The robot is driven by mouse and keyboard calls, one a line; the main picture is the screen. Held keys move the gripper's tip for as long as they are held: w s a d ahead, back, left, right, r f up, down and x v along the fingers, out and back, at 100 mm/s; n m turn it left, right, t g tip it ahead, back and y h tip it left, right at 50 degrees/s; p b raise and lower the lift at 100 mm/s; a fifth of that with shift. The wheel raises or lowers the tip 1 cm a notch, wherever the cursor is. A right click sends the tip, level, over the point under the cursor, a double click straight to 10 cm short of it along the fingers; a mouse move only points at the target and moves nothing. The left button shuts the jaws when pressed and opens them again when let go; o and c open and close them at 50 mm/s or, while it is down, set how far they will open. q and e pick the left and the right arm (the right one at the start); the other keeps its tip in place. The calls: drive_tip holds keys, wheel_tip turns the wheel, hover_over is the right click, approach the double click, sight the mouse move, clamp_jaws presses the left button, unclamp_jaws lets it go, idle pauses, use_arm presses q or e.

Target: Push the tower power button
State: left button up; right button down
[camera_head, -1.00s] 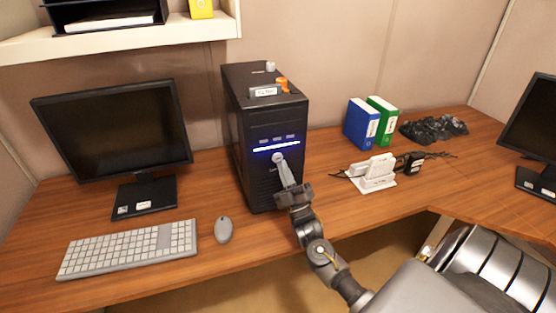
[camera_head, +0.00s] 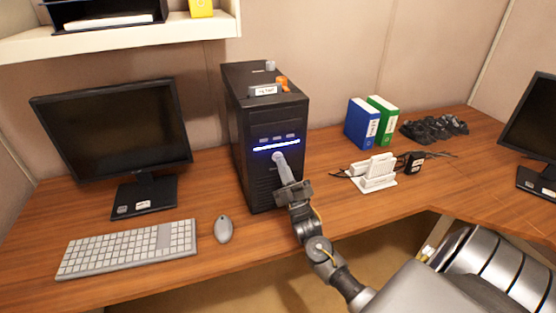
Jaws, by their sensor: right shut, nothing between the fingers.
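The black computer tower (camera_head: 265,110) stands upright on the wooden desk. A blue-white light strip (camera_head: 277,145) glows across its front. My right gripper (camera_head: 278,158) is shut and empty, with its fingertips at the tower's front just below the light strip. The fingertips seem to touch the front panel. The power button cannot be made out; the fingertips cover that part of the front. My left gripper is not in view.
A monitor (camera_head: 112,130), a keyboard (camera_head: 128,249) and a mouse (camera_head: 223,229) are left of the tower. A shelf (camera_head: 120,38) hangs upper left.

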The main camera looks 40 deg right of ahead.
drive_tip(key=shift+w+d, duration=0.15)
drive_tip(key=shift+w, duration=0.3)
idle(0.7)
drive_tip(key=shift+s, duration=0.15)
drive_tip(key=shift+s+a, duration=0.3)
drive_tip(key=shift+s, duration=0.45)
drive_tip(key=s+a+p, duration=0.2)
drive_tip(key=s, duration=0.3)
drive_tip(key=shift+s+p, duration=0.35)
drive_tip(key=shift+p, duration=0.05)
idle(0.3)
